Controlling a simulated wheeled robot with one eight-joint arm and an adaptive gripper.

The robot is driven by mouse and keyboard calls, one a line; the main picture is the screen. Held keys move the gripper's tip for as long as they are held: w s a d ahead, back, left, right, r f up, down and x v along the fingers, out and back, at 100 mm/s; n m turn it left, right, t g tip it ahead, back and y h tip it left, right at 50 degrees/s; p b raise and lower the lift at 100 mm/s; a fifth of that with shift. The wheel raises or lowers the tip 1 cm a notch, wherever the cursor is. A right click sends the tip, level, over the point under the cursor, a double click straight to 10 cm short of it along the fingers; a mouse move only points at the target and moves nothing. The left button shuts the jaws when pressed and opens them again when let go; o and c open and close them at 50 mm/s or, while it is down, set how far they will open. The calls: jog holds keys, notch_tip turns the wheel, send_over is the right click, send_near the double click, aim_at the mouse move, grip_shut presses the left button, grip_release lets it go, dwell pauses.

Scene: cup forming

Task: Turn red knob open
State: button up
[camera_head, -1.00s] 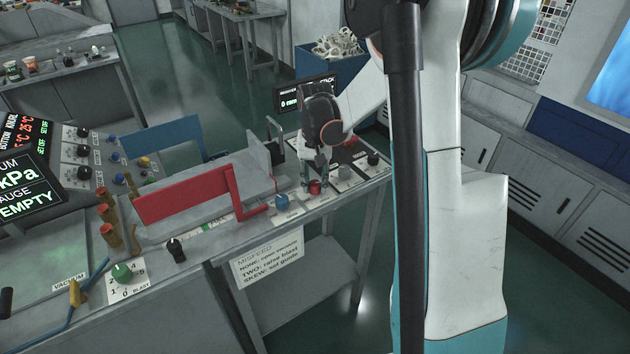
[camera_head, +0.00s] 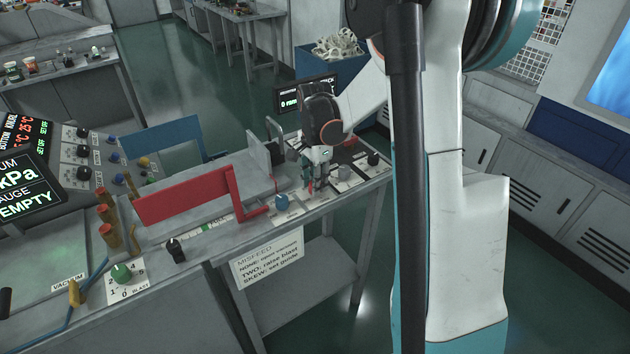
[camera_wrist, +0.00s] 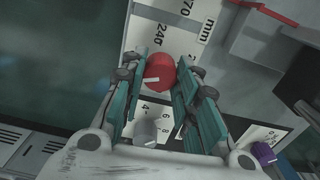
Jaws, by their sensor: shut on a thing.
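The red knob (camera_wrist: 160,70) is round with a white pointer mark and sits on the bench-edge panel. My gripper (camera_wrist: 159,64) is shut on it, with teal finger pads on both sides of the knob. In the head view my gripper (camera_head: 316,180) points down at the panel, and its fingers mostly hide the red knob.
A red bent guide (camera_head: 190,195) lies to the left. A small display (camera_head: 306,92) stands behind.

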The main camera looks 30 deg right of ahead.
jog(key=shift+m, duration=0.6)
jog(key=o, duration=1.1)
jog(key=shift+c, duration=0.2)
notch_tip(320, 180, up, 12)
